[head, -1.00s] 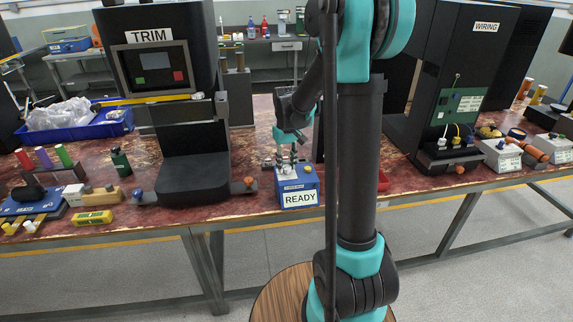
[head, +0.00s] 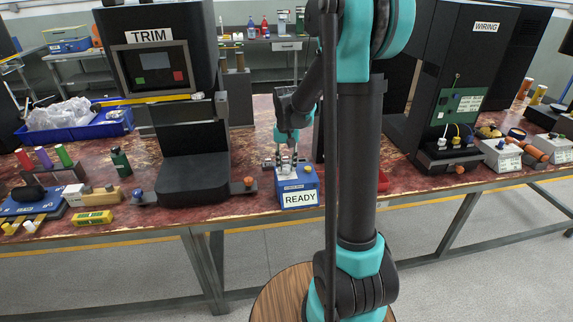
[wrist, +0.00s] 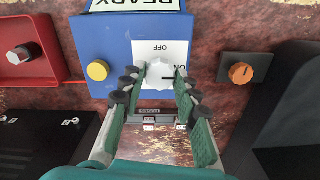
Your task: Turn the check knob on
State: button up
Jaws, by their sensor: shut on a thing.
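The blue box (head: 283,186) with a READY sign stands at the front edge of the bench. In the wrist view the blue box (wrist: 115,38) carries a white knob (wrist: 160,72) on a white plate marked OFF and ON. A dark pointer line on the knob points right in that view, close to the ON mark. My gripper (wrist: 155,80) has its fingers on both sides of the knob and is shut on it. In the head view my gripper (head: 287,164) comes down onto the box top, and the knob is mostly hidden there.
A yellow button (wrist: 97,70) sits beside the knob on the box. A red box with a grey knob (wrist: 18,55) and a grey block with an orange knob (wrist: 241,73) stand close by. The black TRIM machine (head: 192,175) is left of the box.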

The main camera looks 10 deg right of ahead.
aim_at(287, 167)
jog(key=o, duration=1.1)
jog(key=shift+o, duration=0.2)
notch_tip(287, 167, up, 12)
jog(key=s+d+f+n+t, duration=0.1)
jog(key=s+d+f+t, duration=0.1)
jog(key=s+f, duration=0.5)
jog(key=s+d+f+n+t, duration=0.1)
jog(key=s+f, duration=0.6)
jog(key=s, duration=0.8)
jog(key=shift+s+d+f+t, duration=0.3)
jog(key=shift+d+f+t, duration=0.1)
jog(key=shift+d+t, duration=0.15)
